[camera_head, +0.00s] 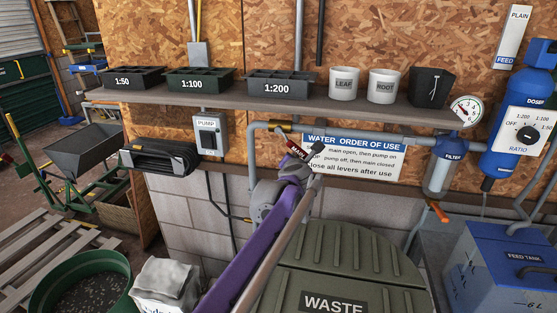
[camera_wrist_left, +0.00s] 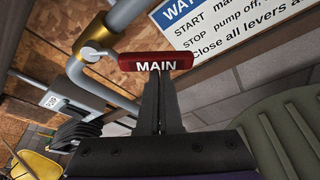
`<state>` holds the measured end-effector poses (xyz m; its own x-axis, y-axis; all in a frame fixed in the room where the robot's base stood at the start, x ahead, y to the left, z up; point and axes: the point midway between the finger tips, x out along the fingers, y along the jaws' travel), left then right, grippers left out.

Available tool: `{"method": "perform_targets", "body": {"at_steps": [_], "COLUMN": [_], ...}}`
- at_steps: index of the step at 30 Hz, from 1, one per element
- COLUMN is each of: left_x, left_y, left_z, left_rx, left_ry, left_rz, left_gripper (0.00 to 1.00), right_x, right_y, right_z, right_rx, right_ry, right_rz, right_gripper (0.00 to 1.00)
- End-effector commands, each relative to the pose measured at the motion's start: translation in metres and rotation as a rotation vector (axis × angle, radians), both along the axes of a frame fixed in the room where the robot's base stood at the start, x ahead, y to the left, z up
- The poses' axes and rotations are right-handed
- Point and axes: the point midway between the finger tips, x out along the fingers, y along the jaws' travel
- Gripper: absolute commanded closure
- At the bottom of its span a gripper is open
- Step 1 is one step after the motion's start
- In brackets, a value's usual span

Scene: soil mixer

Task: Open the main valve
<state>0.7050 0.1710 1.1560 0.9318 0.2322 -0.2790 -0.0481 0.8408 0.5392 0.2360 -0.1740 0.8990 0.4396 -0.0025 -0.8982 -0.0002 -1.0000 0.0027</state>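The main valve has a red lever marked MAIN (camera_head: 297,149) and a brass body (camera_head: 278,127) on the grey pipe under the shelf. In the left wrist view the lever (camera_wrist_left: 150,63) stands out to the right from the brass body (camera_wrist_left: 80,62), across the pipe's line. My left gripper (camera_wrist_left: 158,76) has its dark fingers together, with only a thin line between them. Their tips are at the lever's lower edge, near its middle; I cannot tell whether they touch. In the head view my left gripper (camera_head: 308,157) is partly hidden by my purple arm. My right gripper is not in view.
A water order sign (camera_head: 355,157) hangs right of the lever. The pump switch (camera_head: 209,136) is on the left. The shelf (camera_head: 230,92) with trays and pots runs above. A waste bin (camera_head: 350,262) stands below, with the blue filter (camera_head: 446,172) to the right.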

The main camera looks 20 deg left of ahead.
Motion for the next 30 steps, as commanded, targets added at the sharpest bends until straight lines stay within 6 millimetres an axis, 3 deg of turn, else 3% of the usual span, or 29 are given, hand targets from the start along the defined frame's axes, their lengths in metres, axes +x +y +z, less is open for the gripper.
{"method": "perform_targets", "body": {"at_steps": [12,30], "left_x": [0.001,0.002], "left_y": [-0.022,-0.028], "left_z": [0.029,0.05], "left_rx": [-0.365,-0.351], "left_ry": [-0.023,-0.022], "left_rz": [-0.001,-0.001], "left_gripper": [1.0,1.0], "right_x": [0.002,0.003], "right_y": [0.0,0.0], "right_z": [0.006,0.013], "right_rx": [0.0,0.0], "right_ry": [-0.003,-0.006], "right_rz": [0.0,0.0], "right_gripper": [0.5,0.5]}}
